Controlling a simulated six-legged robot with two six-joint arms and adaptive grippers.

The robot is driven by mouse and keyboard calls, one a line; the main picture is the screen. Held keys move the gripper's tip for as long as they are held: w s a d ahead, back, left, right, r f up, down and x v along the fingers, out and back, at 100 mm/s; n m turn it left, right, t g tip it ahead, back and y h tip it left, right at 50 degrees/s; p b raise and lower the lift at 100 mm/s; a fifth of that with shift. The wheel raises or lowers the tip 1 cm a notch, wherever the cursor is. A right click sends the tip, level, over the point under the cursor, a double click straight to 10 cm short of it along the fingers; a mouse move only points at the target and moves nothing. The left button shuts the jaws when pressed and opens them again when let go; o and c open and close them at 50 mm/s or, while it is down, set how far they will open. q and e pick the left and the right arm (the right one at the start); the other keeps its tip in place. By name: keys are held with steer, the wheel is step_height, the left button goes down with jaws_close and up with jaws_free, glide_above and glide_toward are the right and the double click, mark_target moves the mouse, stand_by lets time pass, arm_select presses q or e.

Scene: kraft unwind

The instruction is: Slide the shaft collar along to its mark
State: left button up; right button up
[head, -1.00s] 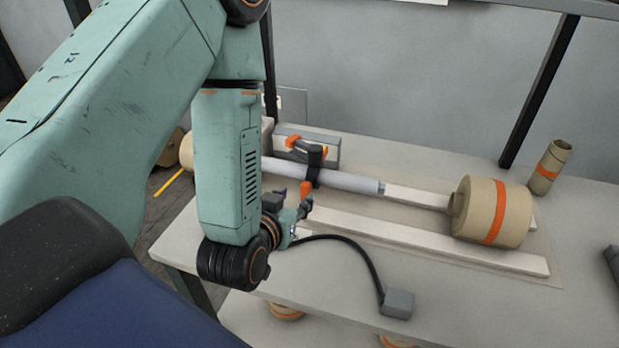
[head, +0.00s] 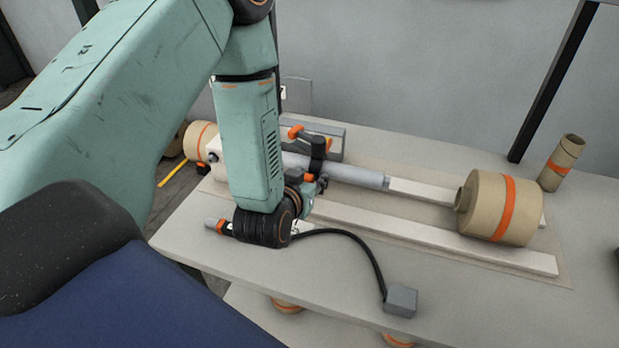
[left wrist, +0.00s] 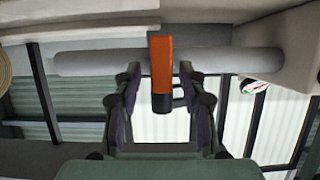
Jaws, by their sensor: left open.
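The shaft (head: 355,175) is a grey cylinder lying along the bench in the head view. The shaft collar (head: 318,150) is a black clamp around the shaft, with orange parts. My left gripper (head: 312,187) is at the near side of the shaft, below the collar, partly hidden by its own arm. In the left wrist view the left gripper (left wrist: 160,98) is open. An orange lever with a black end (left wrist: 161,58) stands between its fingers, and the shaft (left wrist: 95,62) runs crosswise behind it. Contact with the lever cannot be told. I cannot make out the mark.
A cardboard tube (head: 563,162) stands at the back right. A cable runs to a grey box (head: 400,301). The bench front (head: 330,275) is mostly clear.

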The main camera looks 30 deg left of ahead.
arm_select(q)
steer(key=shift+s+r, duration=0.2)
steer(key=shift+s, duration=0.05)
steer(key=shift+w+a+f, duration=0.15)
steer(key=shift+w+f, duration=0.1)
steer(key=c, duration=0.5)
steer(key=shift+r, duration=0.1)
jaws_close()
